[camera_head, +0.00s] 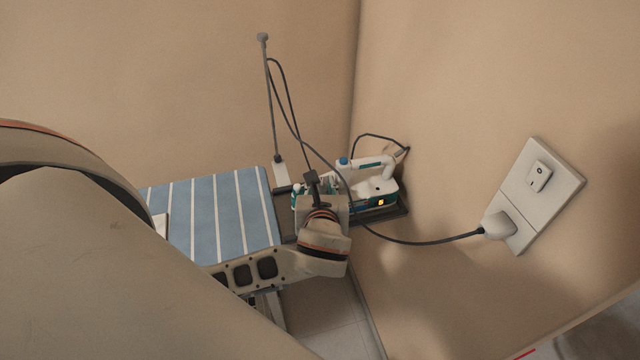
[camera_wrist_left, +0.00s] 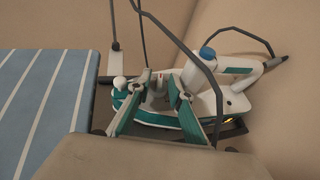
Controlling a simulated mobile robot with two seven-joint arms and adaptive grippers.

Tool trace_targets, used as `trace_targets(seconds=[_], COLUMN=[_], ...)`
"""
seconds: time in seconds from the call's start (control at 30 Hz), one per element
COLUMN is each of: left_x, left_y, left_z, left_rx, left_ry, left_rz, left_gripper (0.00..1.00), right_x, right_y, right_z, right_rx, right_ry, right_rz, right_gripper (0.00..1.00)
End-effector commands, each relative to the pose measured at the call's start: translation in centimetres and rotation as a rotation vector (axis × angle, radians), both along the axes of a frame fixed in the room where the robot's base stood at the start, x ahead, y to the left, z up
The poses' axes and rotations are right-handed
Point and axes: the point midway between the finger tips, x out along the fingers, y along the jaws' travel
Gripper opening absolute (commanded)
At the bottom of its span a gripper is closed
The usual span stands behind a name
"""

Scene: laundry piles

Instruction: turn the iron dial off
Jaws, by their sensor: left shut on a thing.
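The iron (camera_head: 377,188) is white and teal with a blue cap and rests on the dark end of the ironing board. An amber light shows on its side. In the left wrist view the iron (camera_wrist_left: 232,100) lies at and behind my fingers. My left gripper (camera_wrist_left: 160,80) is shut on the small pale dial (camera_wrist_left: 158,85) at the iron's front part, one finger on each side of it. In the head view my left gripper (camera_head: 316,187) is at the iron's left part and my wrist hides much of that side. The dial's setting is too small to read. My right gripper is not in view.
The ironing board has a blue, white-striped cover (camera_head: 212,215). A thin upright rod (camera_head: 268,100) carries a dark cord. The cord (camera_head: 425,242) runs to a plug (camera_head: 497,225) at the wall socket (camera_head: 540,195). Beige walls meet close behind the iron.

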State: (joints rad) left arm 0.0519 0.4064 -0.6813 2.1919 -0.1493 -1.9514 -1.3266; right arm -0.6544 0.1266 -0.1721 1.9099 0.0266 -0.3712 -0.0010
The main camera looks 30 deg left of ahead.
Motion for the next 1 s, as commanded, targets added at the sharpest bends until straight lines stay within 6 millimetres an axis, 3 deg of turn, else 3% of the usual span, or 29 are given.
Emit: trace_targets(seconds=[0.4, 1.0], left_x=[0.33, 0.39], left_y=[-0.24, -0.21], left_z=[0.18, 0.26], left_rx=[-0.001, 0.003], left_ry=[-0.005, -0.007], left_rz=[0.219, 0.274], left_gripper=[0.0, 0.0], right_x=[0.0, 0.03], right_y=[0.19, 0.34], right_z=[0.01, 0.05], right_rx=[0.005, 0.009], right_ry=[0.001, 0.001], right_rz=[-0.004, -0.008], right_gripper=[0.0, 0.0])
